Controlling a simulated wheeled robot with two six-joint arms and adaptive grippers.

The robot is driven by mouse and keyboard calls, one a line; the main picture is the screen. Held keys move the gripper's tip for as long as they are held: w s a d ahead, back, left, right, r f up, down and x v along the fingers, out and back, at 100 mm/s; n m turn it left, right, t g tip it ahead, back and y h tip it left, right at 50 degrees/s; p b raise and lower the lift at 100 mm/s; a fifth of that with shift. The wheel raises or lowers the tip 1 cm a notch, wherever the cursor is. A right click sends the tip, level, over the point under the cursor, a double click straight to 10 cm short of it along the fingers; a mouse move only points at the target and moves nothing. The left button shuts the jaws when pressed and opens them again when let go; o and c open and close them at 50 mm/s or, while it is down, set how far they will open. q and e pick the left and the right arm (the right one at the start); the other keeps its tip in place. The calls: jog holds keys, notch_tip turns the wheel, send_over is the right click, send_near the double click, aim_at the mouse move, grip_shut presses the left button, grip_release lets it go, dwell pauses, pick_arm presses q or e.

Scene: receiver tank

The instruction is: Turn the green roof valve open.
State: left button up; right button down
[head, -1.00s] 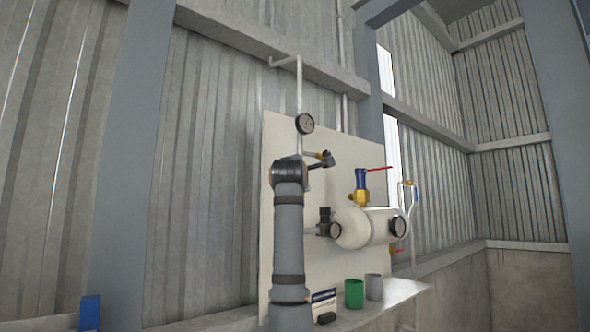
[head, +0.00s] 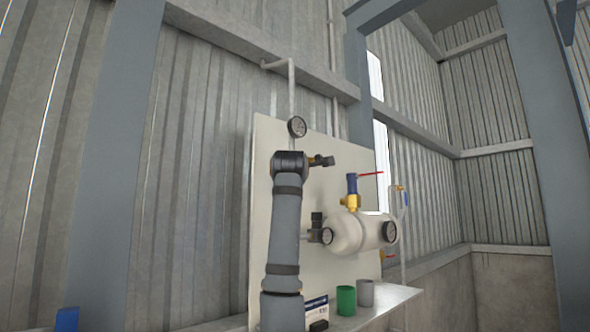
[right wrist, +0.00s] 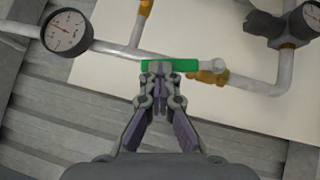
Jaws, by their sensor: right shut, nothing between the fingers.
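In the right wrist view, the green valve handle (right wrist: 170,66) lies crosswise just beyond my fingertips, with a brass fitting (right wrist: 207,77) at its right end. My right gripper (right wrist: 157,77) is shut and empty, its tips at or very near the handle's middle; I cannot tell whether they touch. The green handle cannot be made out there. My left gripper is not in view.
A round gauge (head: 297,126) sits on the pipe above. A white tank (head: 362,231) with a red-handled blue and brass valve (head: 352,190) is at the right. A green cup (head: 346,300) and a grey cup (head: 366,292) stand on the ledge (head: 390,301) below.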

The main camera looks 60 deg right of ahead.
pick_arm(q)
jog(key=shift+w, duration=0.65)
pick_arm(e)
jog(key=shift+w+d, duration=0.1)
jog(key=shift+d, duration=0.2)
dwell(0.8)
jog(key=shift+w, duration=0.1)
dwell(0.5)
